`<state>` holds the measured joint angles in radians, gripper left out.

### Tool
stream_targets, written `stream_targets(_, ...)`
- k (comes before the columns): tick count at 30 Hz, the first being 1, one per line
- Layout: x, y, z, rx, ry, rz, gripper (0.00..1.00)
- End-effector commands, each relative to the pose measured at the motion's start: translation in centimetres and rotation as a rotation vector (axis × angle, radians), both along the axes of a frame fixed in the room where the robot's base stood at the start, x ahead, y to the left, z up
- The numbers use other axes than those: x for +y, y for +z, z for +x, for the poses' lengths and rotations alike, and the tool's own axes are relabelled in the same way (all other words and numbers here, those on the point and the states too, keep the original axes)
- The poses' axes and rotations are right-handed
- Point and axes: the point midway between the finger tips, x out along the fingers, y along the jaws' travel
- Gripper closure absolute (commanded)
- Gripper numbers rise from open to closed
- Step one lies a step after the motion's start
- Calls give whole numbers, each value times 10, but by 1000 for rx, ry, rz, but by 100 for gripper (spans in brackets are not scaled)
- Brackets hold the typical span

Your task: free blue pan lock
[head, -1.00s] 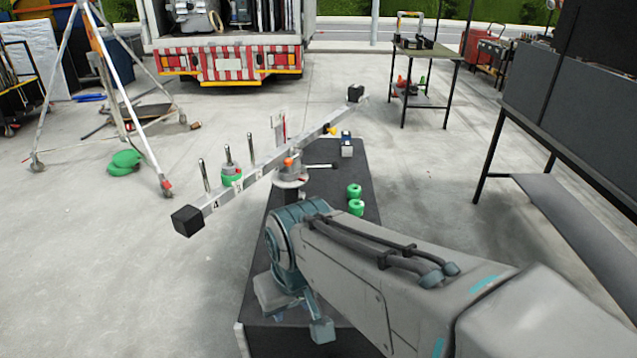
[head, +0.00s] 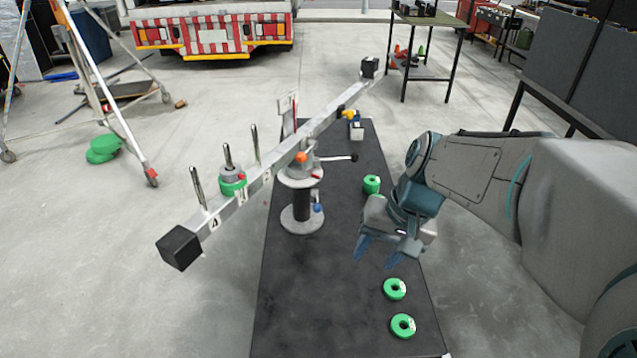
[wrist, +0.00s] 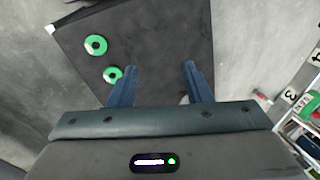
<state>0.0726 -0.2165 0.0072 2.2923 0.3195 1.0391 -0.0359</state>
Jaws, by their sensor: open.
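A small blue knob (head: 318,208) shows on the right side of the dark column of the pedestal (head: 302,205), low on it; I take it for the blue pan lock. Whether it is locked I cannot tell. A red knob (head: 316,176) sits above it at the head, where a black-tipped handle (head: 340,158) points right. My gripper (head: 377,255) is open and empty over the table, right of and nearer than the blue knob, fingers pointing down. The wrist view shows its two blue fingers apart (wrist: 159,68) above the dark tabletop; the blue knob is not visible there.
A long beam (head: 262,180) with upright pins and a green weight (head: 233,187) crosses over the pedestal. Green rings (head: 395,289) lie on the black table (head: 310,300), one near my gripper. A tripod (head: 108,95) stands left. Table space between gripper and pedestal is clear.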

Motion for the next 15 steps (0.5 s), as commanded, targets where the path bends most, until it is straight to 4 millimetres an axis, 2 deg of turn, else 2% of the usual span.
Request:
stream_targets(1, 4, -22, 17, 43, -34, 62, 55)
stream_targets(9, 29, -75, 105, 197, -180, 425, 55)
stream_targets(15, 32, -120, 178, 263, -276, 715, 55)
